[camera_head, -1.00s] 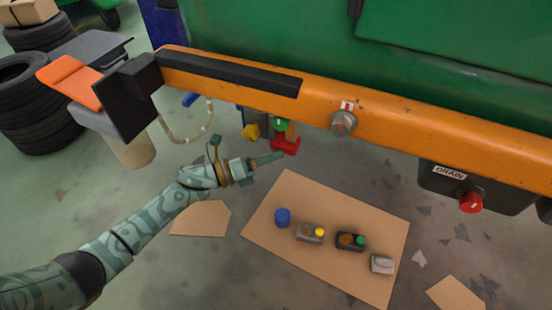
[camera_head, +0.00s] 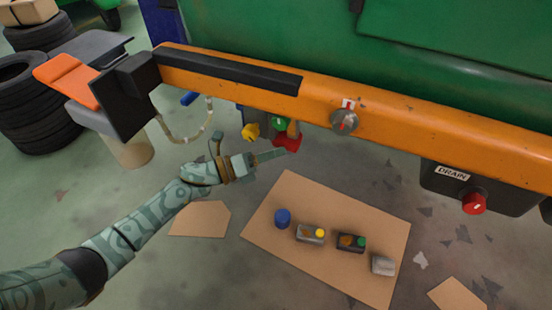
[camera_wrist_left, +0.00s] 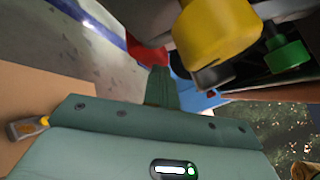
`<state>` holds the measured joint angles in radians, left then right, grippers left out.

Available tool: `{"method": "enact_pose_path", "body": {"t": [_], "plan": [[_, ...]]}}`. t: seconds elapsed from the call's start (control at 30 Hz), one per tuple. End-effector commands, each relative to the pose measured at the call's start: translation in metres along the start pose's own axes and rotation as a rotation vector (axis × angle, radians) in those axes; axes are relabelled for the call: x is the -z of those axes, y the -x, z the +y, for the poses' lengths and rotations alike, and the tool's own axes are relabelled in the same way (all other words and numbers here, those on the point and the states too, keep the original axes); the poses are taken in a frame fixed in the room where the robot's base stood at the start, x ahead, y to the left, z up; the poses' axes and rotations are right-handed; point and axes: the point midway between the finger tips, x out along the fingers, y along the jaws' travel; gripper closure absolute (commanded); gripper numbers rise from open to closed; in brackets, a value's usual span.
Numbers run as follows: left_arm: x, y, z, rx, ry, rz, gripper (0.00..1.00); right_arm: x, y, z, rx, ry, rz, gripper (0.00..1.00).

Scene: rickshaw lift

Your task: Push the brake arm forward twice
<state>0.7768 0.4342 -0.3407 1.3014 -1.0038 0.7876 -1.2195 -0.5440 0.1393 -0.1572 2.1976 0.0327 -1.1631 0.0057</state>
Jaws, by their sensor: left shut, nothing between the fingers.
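Under the orange beam (camera_head: 390,125) hangs a small cluster with a yellow knob (camera_head: 250,131), a green knob (camera_head: 279,122) and a red part (camera_head: 291,139). I cannot tell which of these is the brake arm. My left gripper (camera_head: 286,152) is shut and empty, its fingers pointing right, just below the red part. In the left wrist view the shut fingers (camera_wrist_left: 161,86) overlap the red part (camera_wrist_left: 147,50), with the yellow knob (camera_wrist_left: 217,40) and green knob (camera_wrist_left: 287,53) beside them. Contact cannot be told. My right gripper is out of view.
A cardboard sheet (camera_head: 345,215) on the floor carries a blue cap and several small blocks. A drain box (camera_head: 445,190) with a red knob and a grey dial (camera_head: 345,121) are on the right. An orange pad (camera_head: 66,80) and tyres (camera_head: 35,105) stand left.

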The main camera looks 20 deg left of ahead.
Motion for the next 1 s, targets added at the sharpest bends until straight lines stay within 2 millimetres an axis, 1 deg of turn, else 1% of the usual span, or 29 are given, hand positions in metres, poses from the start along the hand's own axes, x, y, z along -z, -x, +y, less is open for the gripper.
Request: {"method": "enact_pose_path", "body": {"t": [0.57,1.0], "plan": [[0.0,0.0,-0.001,0.0,-0.001,0.0,1.0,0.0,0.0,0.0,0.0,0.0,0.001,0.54],[0.011,0.017,-0.015,0.002,-0.001,-0.001,1.0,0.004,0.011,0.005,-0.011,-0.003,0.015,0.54]]}}
